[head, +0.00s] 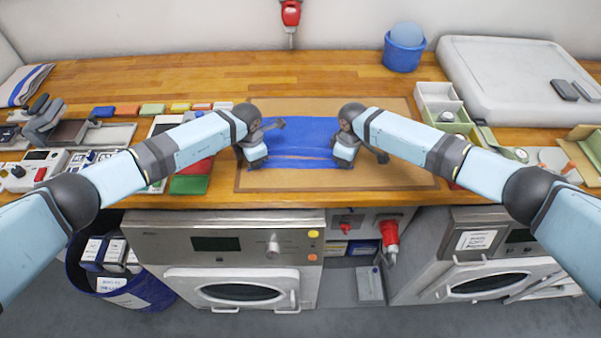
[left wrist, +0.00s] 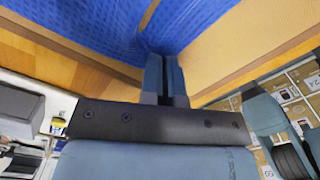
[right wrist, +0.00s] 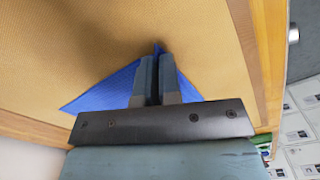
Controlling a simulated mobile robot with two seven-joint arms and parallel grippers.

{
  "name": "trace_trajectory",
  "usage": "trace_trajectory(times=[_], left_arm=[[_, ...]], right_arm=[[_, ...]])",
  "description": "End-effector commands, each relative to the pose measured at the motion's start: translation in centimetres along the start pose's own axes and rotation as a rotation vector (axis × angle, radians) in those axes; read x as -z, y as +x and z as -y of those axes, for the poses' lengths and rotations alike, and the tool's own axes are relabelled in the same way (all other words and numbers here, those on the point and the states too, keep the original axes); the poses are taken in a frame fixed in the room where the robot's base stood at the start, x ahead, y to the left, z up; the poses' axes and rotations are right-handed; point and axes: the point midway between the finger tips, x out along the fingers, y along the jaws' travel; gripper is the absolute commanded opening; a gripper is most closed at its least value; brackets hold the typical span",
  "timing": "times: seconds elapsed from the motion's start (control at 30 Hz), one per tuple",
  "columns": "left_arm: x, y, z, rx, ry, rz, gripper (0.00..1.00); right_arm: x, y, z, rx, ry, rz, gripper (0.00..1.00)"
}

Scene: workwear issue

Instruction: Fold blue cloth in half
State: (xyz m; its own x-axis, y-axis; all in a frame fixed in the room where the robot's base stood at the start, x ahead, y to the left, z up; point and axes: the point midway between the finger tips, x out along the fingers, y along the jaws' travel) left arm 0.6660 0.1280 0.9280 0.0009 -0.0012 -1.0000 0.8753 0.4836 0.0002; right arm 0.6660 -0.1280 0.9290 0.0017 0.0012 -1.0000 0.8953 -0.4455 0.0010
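The blue cloth (head: 305,130) lies on a tan mat on the wooden worktop, between my two arms. A narrow tan strip crosses its front part, with a thin blue band in front of it. My left gripper (head: 281,123) has its fingers close together, with blue cloth (left wrist: 205,22) at the tips in the left wrist view. My right gripper (head: 383,157) is at the right of the cloth; in the right wrist view its fingers pinch a bit of blue, and a blue corner (right wrist: 103,92) shows behind them. My wrists hide both sides of the cloth.
The tan mat (head: 405,175) is bare at the right. Coloured blocks and devices stand at the left. A blue bucket (head: 403,54), a divided tray (head: 437,100) and a large white case (head: 515,75) stand at the back right. Machines (head: 225,250) are below the worktop edge.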

Motion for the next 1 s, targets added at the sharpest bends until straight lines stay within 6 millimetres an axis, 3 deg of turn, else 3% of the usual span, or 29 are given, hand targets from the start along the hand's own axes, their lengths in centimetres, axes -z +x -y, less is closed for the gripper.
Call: trace_trajectory(times=[0.37,0.8,1.0], left_arm=[[0.2,-0.3,-0.1,-0.001,-0.002,-0.004,0.0],[0.2,-4.0,-0.1,-0.001,-0.002,-0.003,0.0],[0.2,-4.5,-0.1,-0.001,-0.002,-0.003,0.0]], right_arm=[[-0.3,-0.2,-0.1,0.001,0.002,0.006,0.0],[-0.2,-3.9,-0.1,0.0,0.002,0.005,0.0],[-0.2,-4.5,-0.1,0.0,0.002,0.004,0.0]])
